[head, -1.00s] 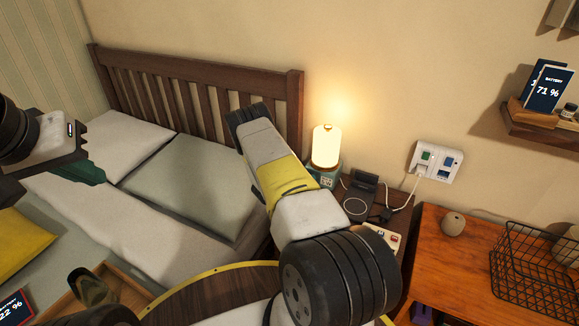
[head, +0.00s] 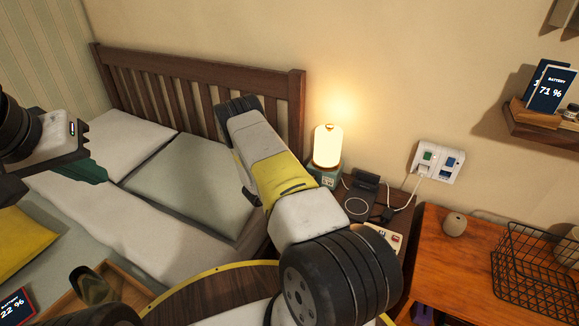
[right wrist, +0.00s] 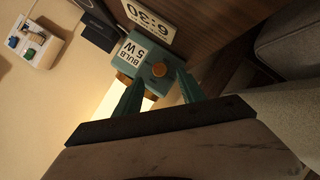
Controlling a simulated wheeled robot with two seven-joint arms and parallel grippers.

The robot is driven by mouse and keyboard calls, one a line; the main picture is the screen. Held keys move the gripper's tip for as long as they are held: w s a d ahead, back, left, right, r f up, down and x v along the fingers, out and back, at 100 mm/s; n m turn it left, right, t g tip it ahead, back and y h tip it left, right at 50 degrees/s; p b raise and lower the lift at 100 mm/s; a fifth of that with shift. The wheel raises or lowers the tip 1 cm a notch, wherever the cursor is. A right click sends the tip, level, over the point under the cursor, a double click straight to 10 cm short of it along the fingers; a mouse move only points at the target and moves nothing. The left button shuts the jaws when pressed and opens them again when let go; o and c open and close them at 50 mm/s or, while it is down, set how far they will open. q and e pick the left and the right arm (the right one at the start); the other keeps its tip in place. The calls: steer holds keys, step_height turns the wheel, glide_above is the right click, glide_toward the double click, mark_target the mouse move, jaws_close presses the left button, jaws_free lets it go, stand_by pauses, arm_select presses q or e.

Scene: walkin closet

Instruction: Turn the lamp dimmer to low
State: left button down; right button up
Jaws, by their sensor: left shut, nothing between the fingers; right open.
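The lamp (head: 327,146) is lit and stands upright on the nightstand, on a teal base (head: 328,178). In the right wrist view the base (right wrist: 145,72) appears upside down, with a white "BULB 5 W" label and a round orange dimmer knob (right wrist: 159,70). My right gripper (right wrist: 160,78) is open, its two teal fingers lying on either side of the knob in the picture. I cannot tell whether they touch it. In the head view my right arm hides these fingers. My left gripper (head: 88,172) is shut and empty above the bed at the left.
A charging stand (head: 360,190) and cables sit right of the lamp, below a wall outlet (head: 439,161). A "6:30" clock (right wrist: 150,17) is close to the lamp base. The wooden headboard (head: 190,95) is left of the lamp. A wire basket (head: 530,265) stands on the right desk.

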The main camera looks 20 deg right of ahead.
steer(key=shift+v, duration=1.6)
steer(key=shift+w, duration=0.1)
steer(key=w+a+r+t+y, duration=0.2)
steer(key=w+a+r+y, duration=0.15)
steer(key=r, duration=0.55)
steer(key=w+a+r+t+y, duration=0.1)
steer(key=w+a+r+y, duration=0.3)
steer(key=r, duration=0.5)
steer(key=s+a+r+t+y, duration=0.1)
steer(key=s+a+r+y, duration=0.1)
steer(key=a+r, duration=0.45)
steer(key=s+a+r+y, duration=0.3)
steer(key=r, duration=0.6)
steer(key=s+a+r+n+g+y, duration=0.15)
steer(key=s+r, duration=0.25)
steer(key=s, duration=0.4)
steer(key=s+a+r+n+y, duration=0.15)
steer(key=s+r, duration=0.25)
steer(key=s, duration=0.4)
steer(key=s+a+r+n+g+y, duration=0.1)
steer(key=s+a+r, duration=0.2)
steer(key=s+r, duration=0.3)
steer(key=s+d+f+h, duration=0.1)
steer(key=s, duration=0.5)
steer(key=s+d+f+h, duration=0.1)
steer(key=s, duration=0.6)
steer(key=shift+s+d+f+g, duration=0.25)
steer(key=shift+s+f+g, duration=0.1)
steer(key=shift+g, duration=0.1)
